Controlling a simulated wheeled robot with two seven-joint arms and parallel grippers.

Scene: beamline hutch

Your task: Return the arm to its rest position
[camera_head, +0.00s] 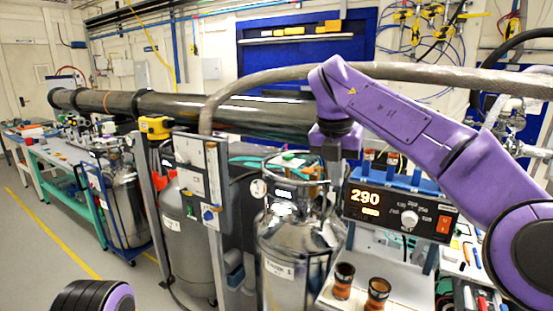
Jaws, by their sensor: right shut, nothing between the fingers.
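My purple right arm (400,115) comes in from the right, rises to a bend at the upper middle, and turns down there. My right gripper (333,152) is at its end, pointing down. It is shut and empty, in front of the wall and just left of a controller box (401,207) with a lit "290" display. The fingertips are small and dark against the clutter. A silver dewar (290,262) stands below and left of the gripper. Of my left arm, only a black and purple link shows at the bottom left; its gripper is out of view.
A thick grey hose (440,76) passes close behind my right arm. A dark beam pipe (230,112) runs across the back. Two amber-brown jars (343,281) (377,294) stand on a white shelf below the controller. The floor (40,245) at left is clear.

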